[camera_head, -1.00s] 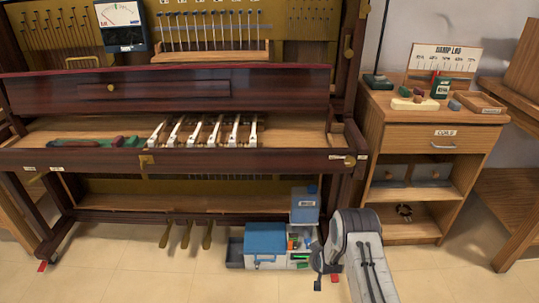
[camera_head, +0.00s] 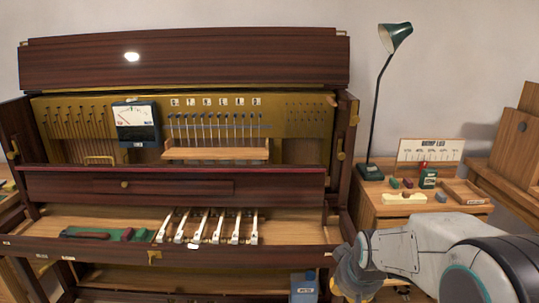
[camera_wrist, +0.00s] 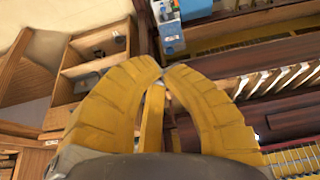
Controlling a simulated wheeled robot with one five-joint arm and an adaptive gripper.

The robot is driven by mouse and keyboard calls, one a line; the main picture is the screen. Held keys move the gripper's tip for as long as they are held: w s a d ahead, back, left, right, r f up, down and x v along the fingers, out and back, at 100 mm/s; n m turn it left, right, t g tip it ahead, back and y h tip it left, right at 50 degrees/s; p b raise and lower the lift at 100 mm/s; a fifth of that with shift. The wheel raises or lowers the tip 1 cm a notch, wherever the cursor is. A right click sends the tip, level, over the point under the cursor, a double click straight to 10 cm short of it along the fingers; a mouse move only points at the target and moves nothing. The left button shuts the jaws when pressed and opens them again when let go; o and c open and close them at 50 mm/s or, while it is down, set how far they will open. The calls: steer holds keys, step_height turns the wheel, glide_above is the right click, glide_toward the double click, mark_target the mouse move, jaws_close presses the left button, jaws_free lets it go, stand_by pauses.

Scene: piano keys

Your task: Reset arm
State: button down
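My arm (camera_head: 400,250) reaches in from the lower right of the head view, in front of the small cabinet and at the piano's right end. In the wrist view the two yellow fingers of my gripper (camera_wrist: 160,73) curve together and their tips meet, with nothing seen between them. In the head view the fingers are mostly hidden or cut off at the bottom edge. The opened piano (camera_head: 180,187) stands to the left, with several white keys (camera_head: 207,227) on its key bed; the keys also show at the right of the wrist view (camera_wrist: 270,80).
A cabinet (camera_head: 385,207) at right bears a lamp (camera_head: 375,100), a chart card, small coloured blocks and a tray. A meter (camera_head: 136,122) hangs on the piano's back. A blue box (camera_head: 304,285) stands low near my arm; blue containers show in the wrist view (camera_wrist: 172,30).

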steer(key=s+r+p, duration=0.4)
steer(key=s+r, duration=0.3)
steer(key=s, duration=0.4)
steer(key=s+r+g+p, duration=0.1)
steer(key=s+r+p, duration=0.4)
steer(key=s+r, duration=0.3)
steer(key=s, duration=0.3)
steer(key=shift+s+r, duration=0.15)
steer(key=shift+r, duration=0.1)
